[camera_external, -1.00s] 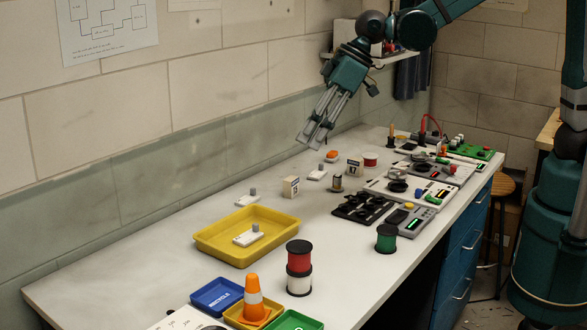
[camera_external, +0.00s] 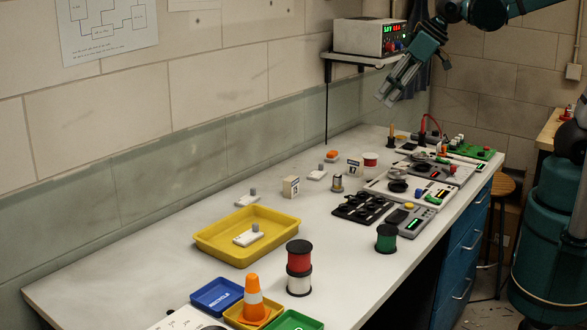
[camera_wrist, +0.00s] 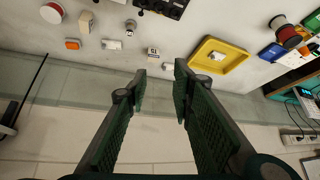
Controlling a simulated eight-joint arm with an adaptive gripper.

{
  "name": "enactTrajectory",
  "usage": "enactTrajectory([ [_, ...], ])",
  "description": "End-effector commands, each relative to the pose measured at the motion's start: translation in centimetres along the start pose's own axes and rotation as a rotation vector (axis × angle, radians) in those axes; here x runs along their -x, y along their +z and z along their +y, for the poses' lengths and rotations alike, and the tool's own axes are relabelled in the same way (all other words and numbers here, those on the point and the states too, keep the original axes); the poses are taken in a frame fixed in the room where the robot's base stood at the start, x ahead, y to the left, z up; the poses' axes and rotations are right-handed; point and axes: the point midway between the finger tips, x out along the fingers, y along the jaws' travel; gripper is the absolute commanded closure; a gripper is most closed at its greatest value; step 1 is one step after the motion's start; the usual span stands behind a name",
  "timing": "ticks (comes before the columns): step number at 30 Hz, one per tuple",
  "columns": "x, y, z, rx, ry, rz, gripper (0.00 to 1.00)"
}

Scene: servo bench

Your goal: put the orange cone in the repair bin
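The orange cone (camera_external: 253,290) with a white band stands upright in a small yellow bin (camera_external: 233,314) near the front of the bench. No repair label is readable on any bin. My gripper (camera_external: 387,97) is high above the far part of the bench, well away from the cone. In the wrist view my gripper (camera_wrist: 160,82) has its fingers apart with nothing between them.
A large yellow tray (camera_external: 204,242) holds a small white part. A red and white spool stack (camera_external: 299,268) stands right of the cone. A green spool (camera_external: 386,238) and several devices line the right edge. A power supply (camera_external: 371,37) sits on a wall shelf near my gripper.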

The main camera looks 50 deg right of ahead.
Motion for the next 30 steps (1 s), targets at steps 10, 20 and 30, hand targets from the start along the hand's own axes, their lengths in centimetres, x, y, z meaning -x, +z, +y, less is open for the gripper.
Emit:
enactTrajectory([
  [10, 3.8, 6.3, 6.0, -0.114, 0.093, 0.021, 0.76],
  [20, 6.3, 12.5, 10.2, -0.216, 0.177, 0.041, 0.76],
  [30, 7.3, 15.6, 11.9, -0.266, 0.221, 0.05, 0.76],
])
